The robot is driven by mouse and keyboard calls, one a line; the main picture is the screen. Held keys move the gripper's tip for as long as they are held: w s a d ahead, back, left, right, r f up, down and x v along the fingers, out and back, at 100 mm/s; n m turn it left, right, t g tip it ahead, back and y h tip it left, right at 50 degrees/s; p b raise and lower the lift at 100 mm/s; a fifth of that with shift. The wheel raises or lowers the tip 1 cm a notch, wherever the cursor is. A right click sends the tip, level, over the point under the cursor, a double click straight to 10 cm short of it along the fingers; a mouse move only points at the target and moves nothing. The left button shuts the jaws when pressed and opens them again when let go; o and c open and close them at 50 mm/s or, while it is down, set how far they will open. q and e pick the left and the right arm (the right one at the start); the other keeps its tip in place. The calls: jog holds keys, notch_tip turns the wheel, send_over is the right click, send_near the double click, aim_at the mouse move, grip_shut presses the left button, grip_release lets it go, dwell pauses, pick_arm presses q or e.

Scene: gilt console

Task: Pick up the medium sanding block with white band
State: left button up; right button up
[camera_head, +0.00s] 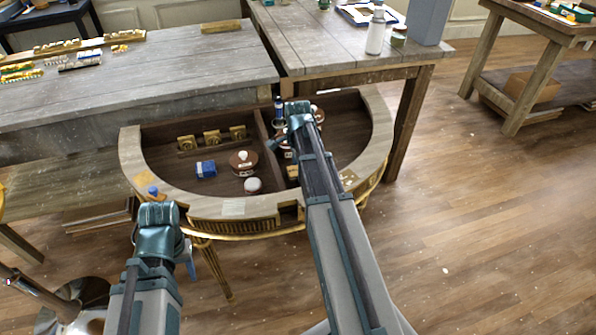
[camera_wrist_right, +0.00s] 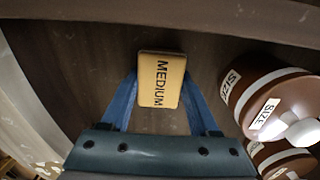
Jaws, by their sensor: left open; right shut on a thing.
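In the right wrist view, a small tan block (camera_wrist_right: 160,80) with the word MEDIUM on its face sits between the two blue fingers of my right gripper (camera_wrist_right: 160,98). The fingers touch its sides, and the gripper is shut on it. No white band can be made out on the face I see. In the head view, my right gripper (camera_head: 290,140) is over the right compartment of the curved console (camera_head: 235,208), and the arm hides the block. My left gripper (camera_head: 163,215) is open and empty at the console's front left edge.
Brown jars (camera_wrist_right: 268,95) with white bands and SIZE labels stand close right of the block. The left compartment holds a blue box (camera_head: 206,169), a brown jar (camera_head: 243,164), a white round thing (camera_head: 253,185) and gold pieces (camera_head: 212,138). A divider (camera_head: 263,135) separates the compartments.

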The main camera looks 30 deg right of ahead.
notch_tip(320, 180, up, 10)
jog(key=p, duration=0.9)
jog(key=shift+p, duration=0.4)
jog(key=o, duration=0.7)
jog(key=c, duration=0.5)
